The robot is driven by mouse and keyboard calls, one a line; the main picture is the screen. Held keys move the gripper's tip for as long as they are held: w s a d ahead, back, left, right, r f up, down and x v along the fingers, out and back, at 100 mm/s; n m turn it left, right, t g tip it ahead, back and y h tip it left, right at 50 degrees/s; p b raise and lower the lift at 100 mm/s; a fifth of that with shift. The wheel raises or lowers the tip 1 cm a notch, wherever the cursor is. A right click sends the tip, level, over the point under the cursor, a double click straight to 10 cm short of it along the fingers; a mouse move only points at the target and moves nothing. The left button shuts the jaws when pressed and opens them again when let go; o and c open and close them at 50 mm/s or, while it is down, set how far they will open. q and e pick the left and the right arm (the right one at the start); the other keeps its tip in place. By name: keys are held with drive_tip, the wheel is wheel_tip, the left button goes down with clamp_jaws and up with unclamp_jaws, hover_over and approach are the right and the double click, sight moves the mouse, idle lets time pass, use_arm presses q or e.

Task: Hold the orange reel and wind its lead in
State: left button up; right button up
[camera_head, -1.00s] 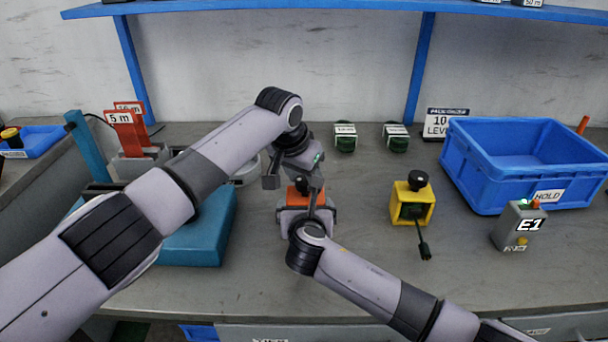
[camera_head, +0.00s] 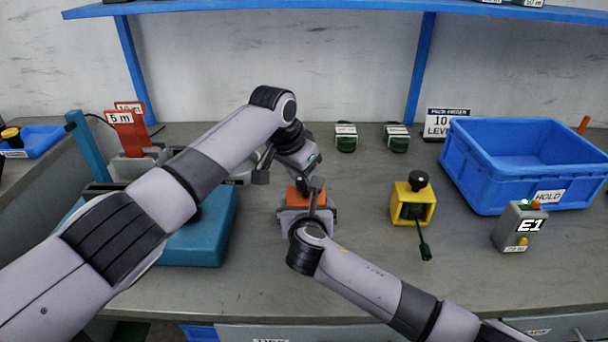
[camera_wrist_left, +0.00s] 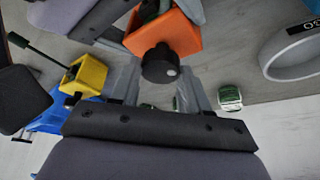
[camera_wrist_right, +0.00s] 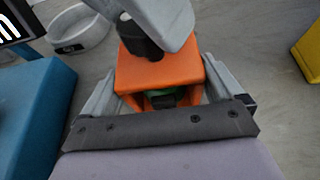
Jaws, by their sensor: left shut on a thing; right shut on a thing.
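The orange reel (camera_head: 300,197) stands on the grey bench, mid-view. My right gripper (camera_head: 308,218) is shut on its orange body; in the right wrist view one finger lies on each side of the orange frame (camera_wrist_right: 160,72). A green part (camera_wrist_right: 160,100) shows inside the reel. On top is a black knob (camera_wrist_right: 140,38), also seen in the left wrist view (camera_wrist_left: 160,65). My left gripper (camera_head: 298,178) reaches down from above and is shut on this knob, with its fingers at either side. The reel's lead cannot be made out.
A yellow reel (camera_head: 412,203) with a dark lead and plug stands to the right. Two green coils (camera_head: 346,137) lie behind. A blue bin (camera_head: 478,185) and a grey E1 box (camera_head: 518,226) are at right; a teal block (camera_head: 205,245) is at left. The front bench is clear.

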use_arm(q)
drive_tip(key=shift+m+g+h, duration=0.4)
drive_tip(key=shift+m+g, duration=0.1)
drive_tip(key=shift+m, duration=1.5)
drive_tip(key=o, duration=1.1)
drive_tip(key=shift+r, duration=0.15)
drive_tip(key=v, duration=1.2)
